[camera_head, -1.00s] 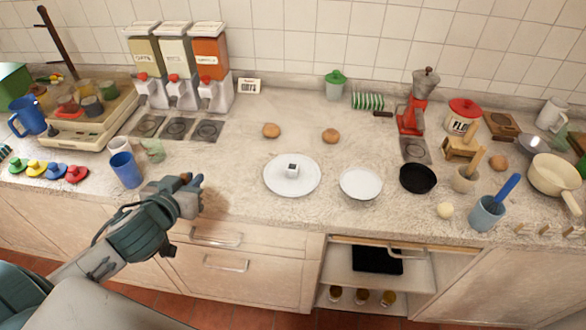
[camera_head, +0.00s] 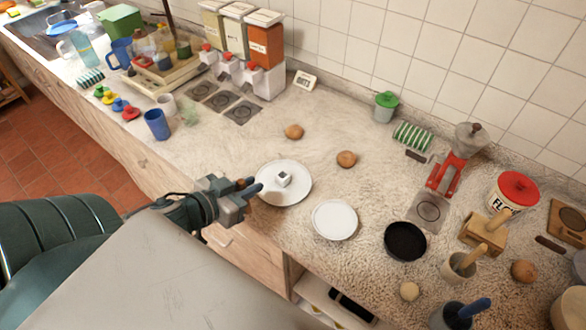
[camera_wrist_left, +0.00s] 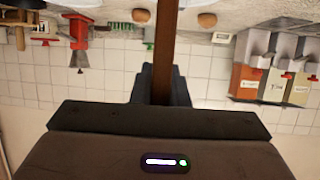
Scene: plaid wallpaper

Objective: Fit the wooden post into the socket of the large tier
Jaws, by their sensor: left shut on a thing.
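The large tier (camera_head: 298,194) is a round white plate lying flat on the counter in the head view. Its socket (camera_head: 284,178) is a small white block with a dark opening on top, near the plate's middle. My left gripper (camera_head: 250,188) is beside the plate's left edge, with its fingers pointing toward the socket. It is shut on the brown wooden post (camera_wrist_left: 165,45), which extends between the fingers in the left wrist view. In the head view the post is mostly hidden by the gripper. My right gripper is not in view.
A smaller white plate (camera_head: 335,220) and a black plate (camera_head: 405,242) lie to the right. Two brown round items (camera_head: 293,131) (camera_head: 346,159) sit behind the large tier. A blue cup (camera_head: 157,125) stands at the left. The counter behind the plates is mostly clear.

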